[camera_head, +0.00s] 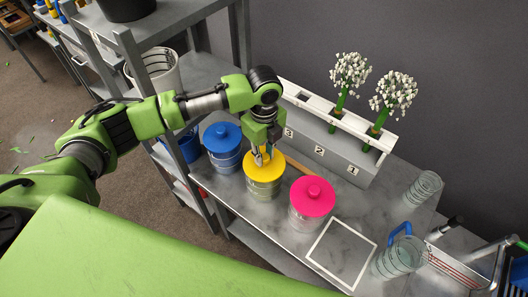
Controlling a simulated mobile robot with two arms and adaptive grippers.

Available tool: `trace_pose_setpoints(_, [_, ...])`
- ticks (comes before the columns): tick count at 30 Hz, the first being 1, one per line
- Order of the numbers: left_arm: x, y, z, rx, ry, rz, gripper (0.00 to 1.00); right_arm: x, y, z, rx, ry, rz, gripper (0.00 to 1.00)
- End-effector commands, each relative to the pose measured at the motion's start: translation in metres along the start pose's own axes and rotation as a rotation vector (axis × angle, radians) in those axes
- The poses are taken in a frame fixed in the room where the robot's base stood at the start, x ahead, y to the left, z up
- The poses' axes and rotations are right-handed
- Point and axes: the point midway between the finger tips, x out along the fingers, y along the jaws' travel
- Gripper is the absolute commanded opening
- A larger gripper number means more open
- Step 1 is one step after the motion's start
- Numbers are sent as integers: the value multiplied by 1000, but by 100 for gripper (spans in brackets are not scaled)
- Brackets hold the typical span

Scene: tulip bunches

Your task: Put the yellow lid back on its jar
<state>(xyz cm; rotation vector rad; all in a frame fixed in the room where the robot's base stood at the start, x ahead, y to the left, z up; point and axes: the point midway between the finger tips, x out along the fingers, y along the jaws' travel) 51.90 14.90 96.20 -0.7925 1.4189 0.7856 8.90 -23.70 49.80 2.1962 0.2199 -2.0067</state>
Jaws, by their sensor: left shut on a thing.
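The yellow lid (273,169) is at the mouth of its clear glass jar (263,189), on the marble-look bench top. The lid looks level and lined up with the jar; I cannot tell whether it is fully seated. My left gripper (263,157) comes down from above and is shut on the lid's knob, its fingers hiding most of the knob. My right gripper is not in view.
A jar with a blue lid (222,133) stands to the left and one with a pink lid (312,199) to the right. A white-outlined square (340,253) is bare. A numbered rack (335,158) holds white flowers behind. Glass vessels (402,256) stand at right.

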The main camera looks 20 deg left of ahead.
Motion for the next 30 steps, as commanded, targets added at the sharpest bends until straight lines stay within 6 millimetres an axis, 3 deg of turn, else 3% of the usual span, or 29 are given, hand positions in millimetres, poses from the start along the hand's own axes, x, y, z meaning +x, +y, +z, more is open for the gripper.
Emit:
trace_pose_setpoints(4, [0,0,0,0,0,0,0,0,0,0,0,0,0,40])
trace_pose_setpoints(5, [0,0,0,0,0,0,23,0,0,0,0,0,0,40])
trace_pose_setpoints(7, [0,0,0,0,0,0,40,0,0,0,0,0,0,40])
trace_pose_setpoints(20, [-6,0,0,0,0,0,40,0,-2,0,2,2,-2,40])
trace_pose_setpoints(30, [-72,-1,0,1,0,-3,40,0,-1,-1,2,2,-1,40])
